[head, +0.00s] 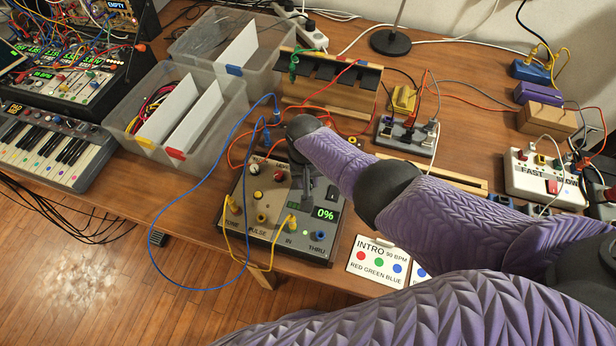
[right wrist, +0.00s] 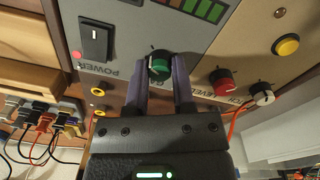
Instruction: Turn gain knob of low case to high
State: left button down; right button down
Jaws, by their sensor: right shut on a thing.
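The low case (head: 262,236) is a grey-panelled box with wooden sides near the table's front edge in the head view. Its display (head: 325,214) reads 0%. My right gripper (head: 306,194) reaches down over its panel from the right. In the right wrist view, the fingers are shut on the green knob (right wrist: 159,66), one on each side of it. The knob's label is mostly hidden by the fingers. Lit bars (right wrist: 205,8), a red knob (right wrist: 222,82) and a black power switch (right wrist: 95,38) are near it. My left gripper is not in view.
Yellow and blue patch cables (head: 228,236) plug into and loop around the case. Clear bins (head: 130,112) stand behind left. A white INTRO card (head: 377,262) lies to the right. A FAST/SLOW box (head: 540,180) stands farther right.

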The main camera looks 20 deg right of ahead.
jog(key=shift+m, duration=1.7)
jog(key=shift+w+m, duration=0.1)
jog(key=shift+m, duration=0.2)
jog(key=shift+c, duration=2.3)
grip_release()
notch_tip(320, 180, up, 10)
jog(key=p, duration=0.8)
jog(key=shift+a, duration=0.15)
